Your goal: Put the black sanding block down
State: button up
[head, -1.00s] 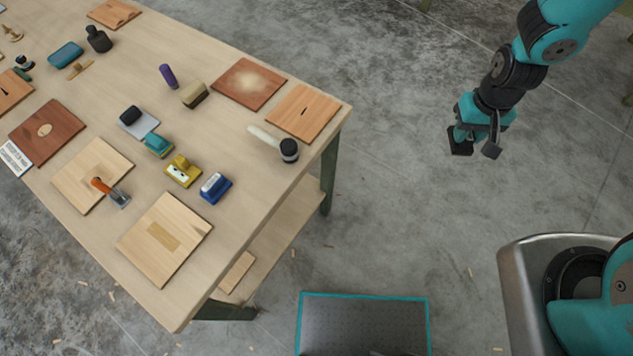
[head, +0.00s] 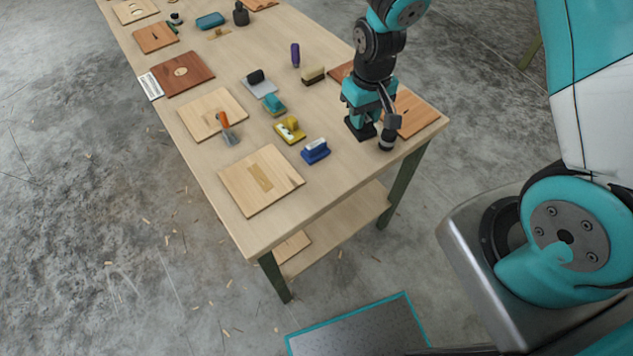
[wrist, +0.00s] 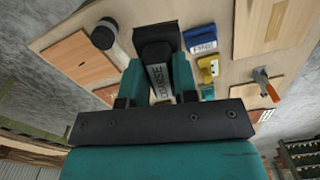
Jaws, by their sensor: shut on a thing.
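The black sanding block (wrist: 157,38) is between the fingers of my gripper (wrist: 158,82) in the wrist view, with a grey label marked COARSE on its side. In the head view the block (head: 360,128) shows as a dark flat piece under my gripper (head: 364,114), over the near right end of the workbench (head: 240,226). My gripper is shut on it. I cannot tell whether its underside touches the bench top.
A blue block (head: 316,151) and a yellow block (head: 290,130) stand to the left. Bare bench shows between blue block and gripper.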

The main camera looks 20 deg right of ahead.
jog(key=s+a+r+n+b, duration=0.1)
jog(key=a+r+n, duration=0.1)
jog(key=a+r, duration=0.35)
jog(key=f+p, duration=0.3)
jog(key=f, duration=1.6)
jog(key=shift+a+f, duration=0.2)
jog(key=shift+f, duration=0.25)
jog(key=o, duration=1)
jog(key=shift+r, duration=0.1)
